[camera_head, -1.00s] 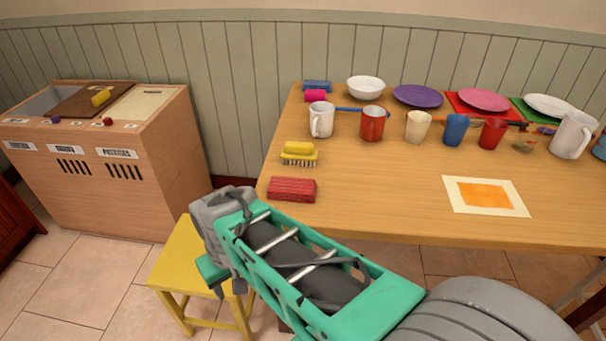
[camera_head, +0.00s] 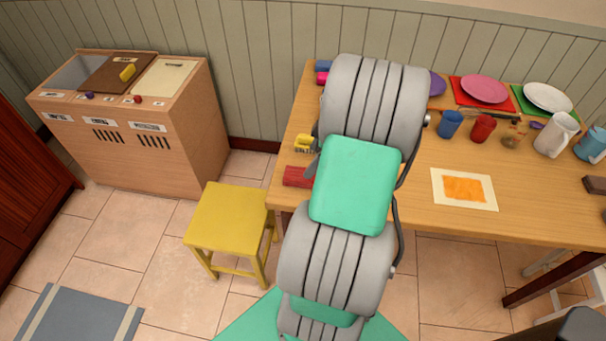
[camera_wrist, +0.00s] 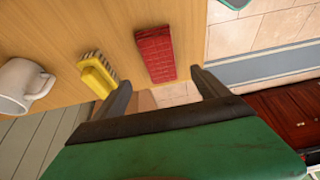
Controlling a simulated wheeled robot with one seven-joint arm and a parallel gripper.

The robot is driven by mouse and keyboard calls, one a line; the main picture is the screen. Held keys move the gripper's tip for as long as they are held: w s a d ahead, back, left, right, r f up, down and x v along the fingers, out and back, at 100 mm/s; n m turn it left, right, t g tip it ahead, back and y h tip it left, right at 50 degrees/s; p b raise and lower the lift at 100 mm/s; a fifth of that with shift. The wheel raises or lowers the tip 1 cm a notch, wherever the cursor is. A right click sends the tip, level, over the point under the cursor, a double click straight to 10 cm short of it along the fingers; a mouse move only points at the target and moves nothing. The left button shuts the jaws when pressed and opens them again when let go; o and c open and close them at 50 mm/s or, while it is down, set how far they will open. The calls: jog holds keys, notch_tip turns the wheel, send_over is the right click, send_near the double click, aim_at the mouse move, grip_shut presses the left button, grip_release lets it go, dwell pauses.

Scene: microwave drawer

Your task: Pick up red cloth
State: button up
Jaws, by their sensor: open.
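The red cloth (camera_head: 297,177), a folded rectangular block, lies on the table near its front left edge. In the head view my arm covers its right end. In the wrist view the whole red cloth (camera_wrist: 155,54) shows just beyond my gripper (camera_wrist: 160,79), roughly in line with the gap between the fingers. My gripper is open and empty, with its two dark fingers spread apart. I see no contact with the cloth. In the head view my gripper is mostly hidden behind my arm.
A yellow brush (camera_wrist: 97,74) lies close beside the cloth, near one finger. A white mug (camera_wrist: 22,86) stands farther left. The wooden table (camera_head: 410,215) holds cups and plates toward the back. A yellow stool (camera_head: 230,220) stands at its left end.

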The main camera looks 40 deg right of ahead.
jog(key=x, duration=0.5)
jog(key=p+x, duration=0.1)
jog(key=x, duration=0.1)
jog(key=shift+s+f, duration=0.2)
jog(key=shift+f, duration=0.2)
jog(key=shift+c, duration=0.5)
jog(key=shift+d, duration=0.1)
jog(key=c, duration=1.4)
